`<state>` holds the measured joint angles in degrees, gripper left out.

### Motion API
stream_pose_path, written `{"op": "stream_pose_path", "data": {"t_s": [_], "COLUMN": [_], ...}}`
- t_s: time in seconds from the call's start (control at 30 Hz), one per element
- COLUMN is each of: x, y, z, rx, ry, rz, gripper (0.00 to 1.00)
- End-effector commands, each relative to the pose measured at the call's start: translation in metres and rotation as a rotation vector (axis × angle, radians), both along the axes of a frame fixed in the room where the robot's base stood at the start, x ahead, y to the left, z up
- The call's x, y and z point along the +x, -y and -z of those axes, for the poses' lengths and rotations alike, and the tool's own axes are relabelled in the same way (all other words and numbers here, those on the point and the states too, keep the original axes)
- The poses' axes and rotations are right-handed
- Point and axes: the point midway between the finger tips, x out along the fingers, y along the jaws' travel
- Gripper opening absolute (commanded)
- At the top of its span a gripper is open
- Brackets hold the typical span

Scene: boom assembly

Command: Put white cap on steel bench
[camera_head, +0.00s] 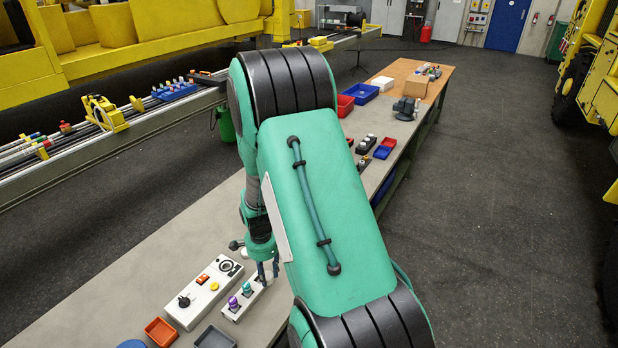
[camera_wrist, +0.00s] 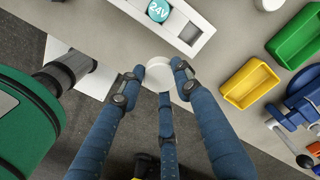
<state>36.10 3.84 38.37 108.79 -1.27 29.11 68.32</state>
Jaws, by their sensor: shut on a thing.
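The white cap (camera_wrist: 158,73) is round and sits between the fingertips of my gripper (camera_wrist: 157,84) in the wrist view. My gripper is shut on it. The steel bench (camera_head: 125,280) is the long grey top in the head view, and its grey surface also shows in the wrist view (camera_wrist: 222,98). My gripper (camera_head: 266,270) is near the bench's front part in the head view, partly hidden by my green arm. The cap appears over or near the bench edge. I cannot tell its height or whether it touches the bench.
A white box with a 24V label (camera_wrist: 166,14) lies ahead of the cap. A control box (camera_head: 205,292) and orange bin (camera_head: 160,331) are on the bench. Clear bench lies left.

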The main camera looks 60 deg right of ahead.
Motion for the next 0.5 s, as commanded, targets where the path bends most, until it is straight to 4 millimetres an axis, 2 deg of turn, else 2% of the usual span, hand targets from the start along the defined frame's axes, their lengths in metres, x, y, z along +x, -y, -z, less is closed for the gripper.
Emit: {"op": "stream_pose_path", "data": {"t_s": [0.1, 0.3, 0.5], "x": [-0.012, -0.011, -0.01], "y": [0.013, 0.011, 0.011], "z": [0.0, 0.033, 0.049], "rx": [0.0, 0.001, 0.0], "ry": [-0.001, -0.002, -0.002], "rz": [0.038, 0.032, 0.031], "gripper": [0.23, 0.23, 0.23]}}
